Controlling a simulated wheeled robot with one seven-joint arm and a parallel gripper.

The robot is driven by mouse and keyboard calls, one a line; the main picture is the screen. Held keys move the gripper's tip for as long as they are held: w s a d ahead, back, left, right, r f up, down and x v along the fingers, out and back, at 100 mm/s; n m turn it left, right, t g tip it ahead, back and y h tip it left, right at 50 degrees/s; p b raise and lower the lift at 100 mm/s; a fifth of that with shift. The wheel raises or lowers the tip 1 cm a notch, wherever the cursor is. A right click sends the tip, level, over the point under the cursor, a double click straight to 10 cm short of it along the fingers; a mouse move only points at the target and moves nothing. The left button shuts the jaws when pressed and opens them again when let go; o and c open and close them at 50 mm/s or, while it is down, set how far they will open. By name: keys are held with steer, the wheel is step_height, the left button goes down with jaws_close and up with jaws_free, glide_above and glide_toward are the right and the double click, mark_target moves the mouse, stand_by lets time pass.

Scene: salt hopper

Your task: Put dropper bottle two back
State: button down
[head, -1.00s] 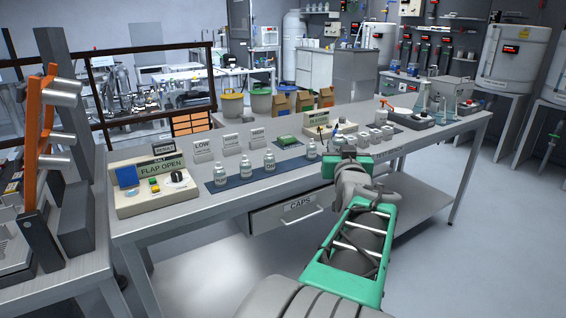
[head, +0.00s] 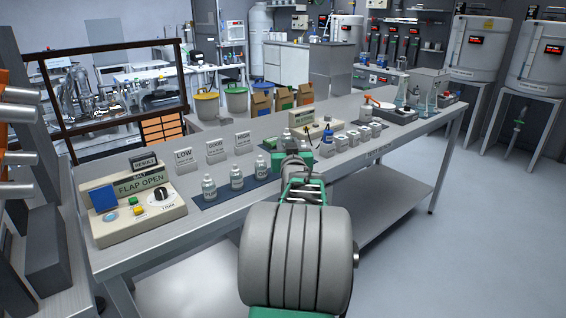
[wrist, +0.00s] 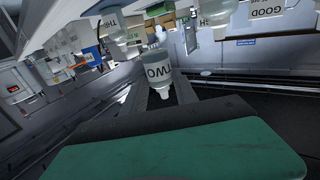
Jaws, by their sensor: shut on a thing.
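Dropper bottle two (wrist: 158,72), a small clear bottle with a white label reading "TWO", is between the fingers of my gripper (wrist: 160,92) in the wrist view. My gripper is shut on it. In the head view, my gripper (head: 293,160) is over the bench, at the right end of the dark blue mat (head: 222,195), and my arm hides most of it and the held bottle. Several similar labelled bottles stand on the mat, including a left one (head: 209,189), a middle one (head: 236,178) and a right one (head: 262,168). The wrist view also shows bottle three (wrist: 116,28).
A console (head: 135,205) reading "FLAP OPEN" stands left of the mat. LOW, GOOD and HIGH cards (head: 216,148) stand behind it. Small white blocks (head: 354,138), a second console (head: 310,125) and flasks (head: 425,97) are to the right. The bench's front strip is clear.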

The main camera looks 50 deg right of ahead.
steer(key=w+f, duration=0.1)
steer(key=w+d+f, duration=0.1)
steer(key=f, duration=0.2)
steer(key=shift+w+d+f, duration=0.1)
steer(key=shift+w+d, duration=0.2)
steer(key=shift+w, duration=0.1)
steer(key=shift+w+d+f, duration=0.1)
steer(key=shift+f, duration=1.65)
steer(key=shift+f+b, duration=0.2)
steer(key=shift+b, duration=0.15)
steer(key=c, duration=1)
jaws_free()
steer(key=shift+o, duration=0.2)
steer(key=shift+r, duration=0.2)
steer(key=v, duration=1.2)
